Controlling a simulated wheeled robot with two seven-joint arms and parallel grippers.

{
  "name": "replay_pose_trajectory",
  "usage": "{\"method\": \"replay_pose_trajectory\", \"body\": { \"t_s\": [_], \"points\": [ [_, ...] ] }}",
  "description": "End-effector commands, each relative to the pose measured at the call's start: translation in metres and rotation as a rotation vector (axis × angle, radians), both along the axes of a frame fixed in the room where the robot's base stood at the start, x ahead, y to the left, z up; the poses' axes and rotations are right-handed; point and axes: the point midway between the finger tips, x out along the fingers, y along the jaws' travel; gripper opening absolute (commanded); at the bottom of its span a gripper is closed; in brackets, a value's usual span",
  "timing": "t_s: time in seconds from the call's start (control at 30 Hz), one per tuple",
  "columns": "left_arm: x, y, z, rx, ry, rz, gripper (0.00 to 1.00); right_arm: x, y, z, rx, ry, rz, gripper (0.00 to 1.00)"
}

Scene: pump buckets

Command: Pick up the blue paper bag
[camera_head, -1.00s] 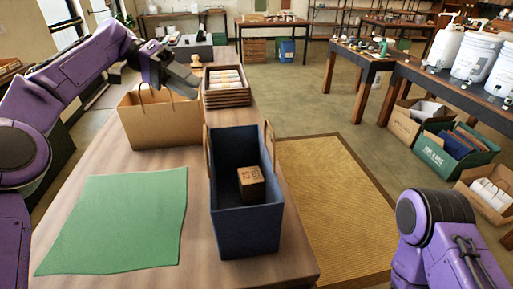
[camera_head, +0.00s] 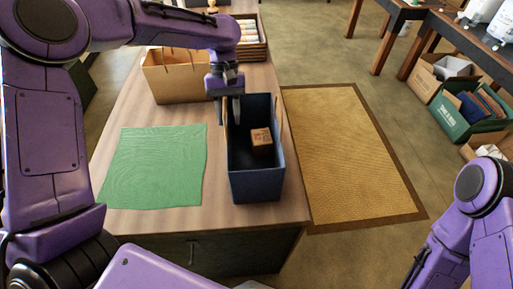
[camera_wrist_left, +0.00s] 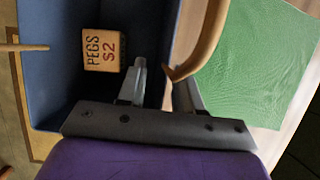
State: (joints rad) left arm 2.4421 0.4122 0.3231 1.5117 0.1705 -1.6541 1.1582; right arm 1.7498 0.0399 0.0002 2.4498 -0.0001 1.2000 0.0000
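The blue paper bag (camera_head: 256,183) stands upright and open on the wooden table, with a small wooden block marked "PEGS $2" (camera_head: 261,141) inside. In the left wrist view, the bag (camera_wrist_left: 55,90) fills the left part, and its near tan handle (camera_wrist_left: 203,45) curves down by the fingers. My left gripper (camera_head: 229,108) is over the bag's left side. In the left wrist view, its two fingers (camera_wrist_left: 163,90) are apart, one inside the bag and one outside, with the bag wall and handle end between them. No grip shows. My right arm is at lower right; its gripper is not visible.
A green cloth (camera_head: 155,168) lies left of the bag. A brown paper bag (camera_head: 178,80) and stacked trays (camera_head: 252,50) are behind it. A woven mat (camera_head: 350,150) lies on the floor to the right. Boxes (camera_head: 470,118) stand on the floor at far right.

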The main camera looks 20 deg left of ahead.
Motion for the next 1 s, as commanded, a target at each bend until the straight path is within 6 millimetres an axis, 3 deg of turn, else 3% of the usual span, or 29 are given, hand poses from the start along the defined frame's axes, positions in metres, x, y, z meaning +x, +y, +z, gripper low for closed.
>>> {"method": "replay_pose_trajectory", "body": {
  "t_s": [0.13,0.37,0.47,0.5,1.0],
  "points": [
    [-0.007,-0.003,-0.017,-0.002,0.000,0.001,0.34,0.000,0.000,0.003,0.000,0.000,0.000,0.00],
    [-0.008,-0.003,-0.020,0.000,-0.001,0.000,0.34,0.000,0.000,0.002,0.000,0.000,0.000,0.00],
    [-0.008,-0.003,-0.020,0.000,-0.001,0.000,0.05,0.000,0.000,0.002,0.000,0.000,0.000,0.00],
    [-0.008,-0.003,-0.020,0.000,-0.001,0.000,0.00,0.000,0.000,0.002,0.000,0.000,0.000,0.00],
    [-0.007,-0.003,-0.015,-0.001,-0.003,0.001,0.00,0.000,0.000,0.001,0.000,0.000,0.000,0.00]
  ]
}}
